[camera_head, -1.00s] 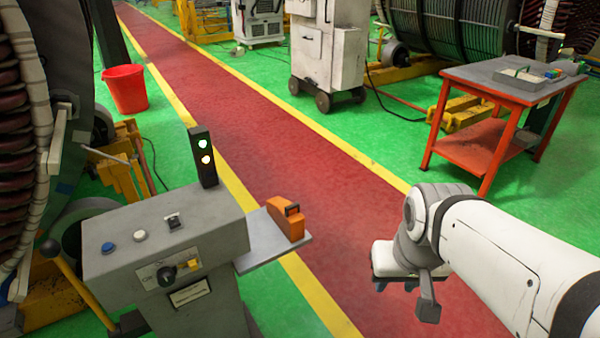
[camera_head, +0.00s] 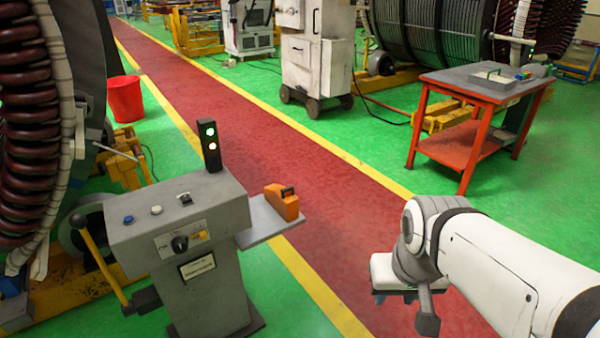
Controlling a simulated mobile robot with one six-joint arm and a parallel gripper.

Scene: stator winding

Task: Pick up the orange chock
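The orange chock (camera_head: 282,202) stands on a small grey shelf (camera_head: 258,232) on the right side of the grey control pedestal (camera_head: 177,215). It has a dark handle-like part on top. My gripper (camera_head: 395,296) hangs at the end of my white arm, to the right of and apart from the chock. Only a little of the gripper shows, under the wrist, so I cannot see whether its fingers are open.
The pedestal carries buttons, a lever (camera_head: 103,264) on its left and a signal light (camera_head: 209,145). A red bucket (camera_head: 126,100) stands at the back left. An orange-red table (camera_head: 455,86) stands at the right. The red walkway (camera_head: 310,170) is clear.

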